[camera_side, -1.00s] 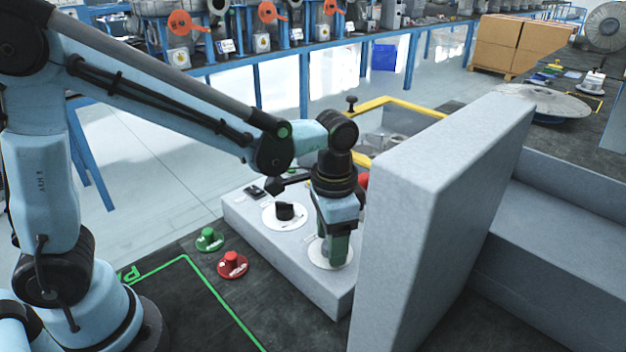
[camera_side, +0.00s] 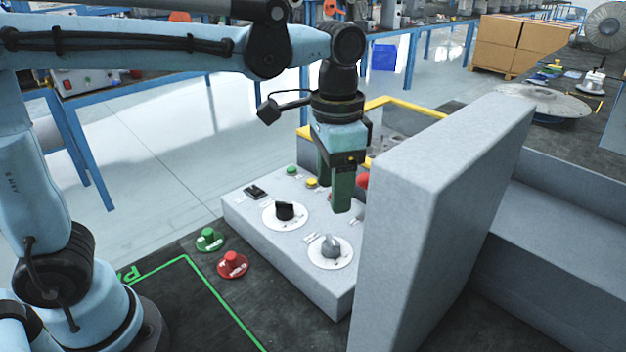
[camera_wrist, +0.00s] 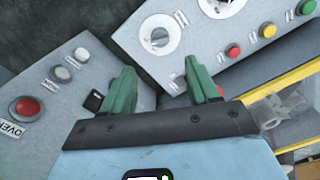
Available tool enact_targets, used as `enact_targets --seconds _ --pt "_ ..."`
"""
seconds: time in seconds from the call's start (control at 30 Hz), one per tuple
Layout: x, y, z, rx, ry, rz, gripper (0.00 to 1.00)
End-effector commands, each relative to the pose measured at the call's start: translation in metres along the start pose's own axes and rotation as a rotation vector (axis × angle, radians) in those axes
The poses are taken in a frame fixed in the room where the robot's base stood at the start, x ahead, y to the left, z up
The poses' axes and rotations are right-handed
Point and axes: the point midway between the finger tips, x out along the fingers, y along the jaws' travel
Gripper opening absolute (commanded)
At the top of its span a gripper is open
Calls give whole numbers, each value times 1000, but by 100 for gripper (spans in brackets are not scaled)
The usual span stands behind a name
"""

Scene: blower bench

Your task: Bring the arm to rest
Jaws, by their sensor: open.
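My gripper (camera_side: 336,200) has green fingers pointing down and hangs above the grey control box (camera_side: 280,262) in the side view. It is empty and apart from the box. In the wrist view my gripper (camera_wrist: 158,85) shows two spread green fingers with nothing between them. A grey knob (camera_side: 331,246) on a white dial sits below and in front of the fingers. A black knob (camera_side: 285,211) on another white dial is to its left. A dial also shows at the top of the wrist view (camera_wrist: 160,34).
A tall grey wall block (camera_side: 430,220) stands close to the right of my gripper. A yellow-edged bin (camera_side: 405,108) is behind. The air above the box is free.

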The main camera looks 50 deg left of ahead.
Motion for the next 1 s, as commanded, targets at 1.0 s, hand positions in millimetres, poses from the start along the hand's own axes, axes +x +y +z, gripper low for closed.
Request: enact_targets --seconds 1.0 --pt "20 -51 72 -311 379 -87 60"
